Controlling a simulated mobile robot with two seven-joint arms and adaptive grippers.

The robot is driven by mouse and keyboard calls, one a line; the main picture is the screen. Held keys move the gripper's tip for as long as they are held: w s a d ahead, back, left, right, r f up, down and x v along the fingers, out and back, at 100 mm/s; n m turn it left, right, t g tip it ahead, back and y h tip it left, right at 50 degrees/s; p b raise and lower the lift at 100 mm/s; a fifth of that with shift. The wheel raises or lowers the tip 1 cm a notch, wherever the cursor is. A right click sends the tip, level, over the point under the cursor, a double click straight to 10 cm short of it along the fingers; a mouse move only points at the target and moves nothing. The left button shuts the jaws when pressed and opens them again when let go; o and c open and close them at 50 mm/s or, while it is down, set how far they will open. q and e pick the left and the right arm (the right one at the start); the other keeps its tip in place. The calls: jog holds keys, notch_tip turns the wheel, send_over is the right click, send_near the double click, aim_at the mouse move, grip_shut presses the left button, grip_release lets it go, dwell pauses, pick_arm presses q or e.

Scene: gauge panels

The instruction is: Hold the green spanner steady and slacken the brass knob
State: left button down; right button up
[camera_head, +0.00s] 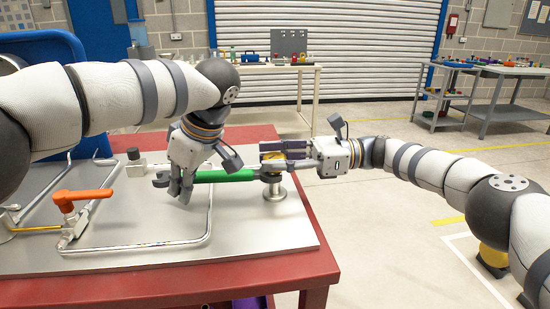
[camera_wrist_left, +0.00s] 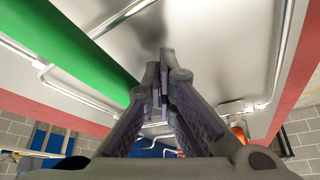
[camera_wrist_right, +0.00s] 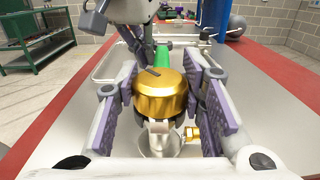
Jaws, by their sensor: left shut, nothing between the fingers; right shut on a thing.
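The green spanner (camera_head: 222,176) lies level above the metal panel, its right end at the fitting under the brass knob (camera_head: 272,156). My left gripper (camera_head: 181,195) is shut and empty, pointing down close beside the spanner near its left end. In the left wrist view the spanner (camera_wrist_left: 90,45) passes left of the shut fingertips (camera_wrist_left: 163,60), not between them. My right gripper (camera_head: 264,154) reaches in from the right and is shut on the knob. In the right wrist view the gold knob (camera_wrist_right: 160,95) sits between the purple finger pads, with the spanner (camera_wrist_right: 163,55) behind it.
An orange-handled valve (camera_head: 82,198) and bent silver pipes (camera_head: 150,243) stand on the panel's left side. The panel (camera_head: 265,230) lies on a red table (camera_head: 200,291). Its front right area is bare. A bench (camera_head: 270,72) stands behind.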

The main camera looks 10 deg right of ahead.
aim_at(275, 156)
jog(key=shift+f, duration=0.25)
jog(key=o, duration=1.2)
jog(key=shift+a, duration=0.1)
jog(key=shift+c, duration=0.2)
jog(key=shift+r, duration=0.1)
notch_tip(275, 156, up, 10)
jog(key=shift+r, duration=0.1)
